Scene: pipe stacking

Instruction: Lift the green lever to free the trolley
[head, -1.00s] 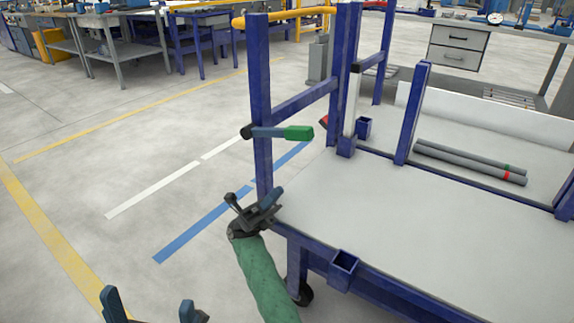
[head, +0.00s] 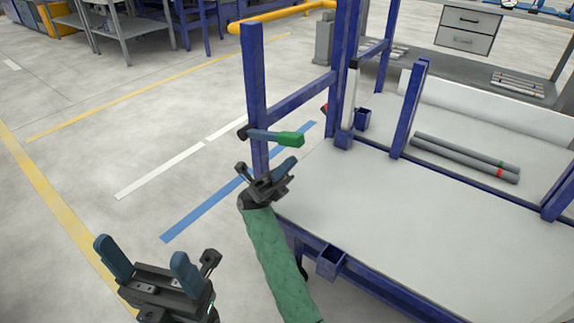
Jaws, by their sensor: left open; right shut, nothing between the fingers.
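The green lever handle (head: 291,139) sticks out to the right on a dark arm from a pivot on the left blue post of the trolley (head: 255,85). It lies roughly level. My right gripper (head: 287,164) is shut and empty, just below the lever, with a visible gap in the picture. Its green-sleeved arm comes up from the bottom. My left gripper (head: 150,262) is open and empty at the lower left, over the floor and away from the trolley.
Two grey pipes (head: 465,157) with green and red bands lie on the trolley's grey deck (head: 370,215). A yellow rail (head: 280,17) is behind the posts. A drawer bench (head: 465,30) stands at the back right.

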